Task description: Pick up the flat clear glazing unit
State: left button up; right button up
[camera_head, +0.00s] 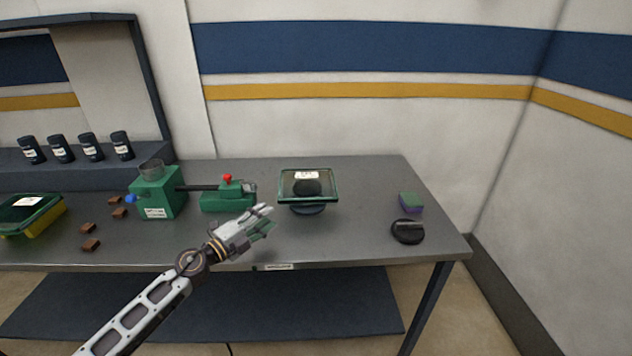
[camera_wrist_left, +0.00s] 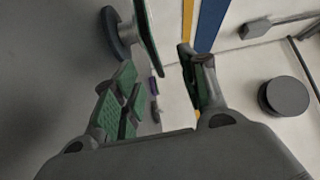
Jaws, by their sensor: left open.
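The flat clear glazing unit (camera_head: 322,192) is a glassy rectangular pane with a dark green edge and a white label. It rests tilted on a round dark stand (camera_head: 307,209) on the grey table. My left gripper (camera_head: 268,218) is open and empty, to the left of the pane and a little nearer the front. In the left wrist view, the pane (camera_wrist_left: 149,38) shows edge-on at the top, beside the dark stand (camera_wrist_left: 117,35), beyond my open fingers (camera_wrist_left: 160,85). My right gripper is not in view.
A green machine (camera_head: 157,192) and a green block with a red knob (camera_head: 228,196) stand left of the pane. A black round device (camera_head: 407,231) and a green-purple sponge (camera_head: 411,202) lie to the right. Brown blocks (camera_head: 91,245) and a yellow-green tray (camera_head: 48,222) are at far left.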

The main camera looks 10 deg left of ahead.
aim_at(294, 200)
pick_arm(q)
jog(key=shift+w+d+f+m+g+h, duration=0.3)
jog(key=shift+w+m+g+h, duration=0.1)
jog(key=shift+w+m, duration=0.2)
jog(key=shift+s+a+r, duration=0.1)
jog(key=shift+s, duration=0.05)
jog(key=shift+w, duration=0.2)
jog(key=shift+x, duration=0.95)
jog(key=shift+p+x, duration=0.4)
jog(key=shift+x, duration=2.85)
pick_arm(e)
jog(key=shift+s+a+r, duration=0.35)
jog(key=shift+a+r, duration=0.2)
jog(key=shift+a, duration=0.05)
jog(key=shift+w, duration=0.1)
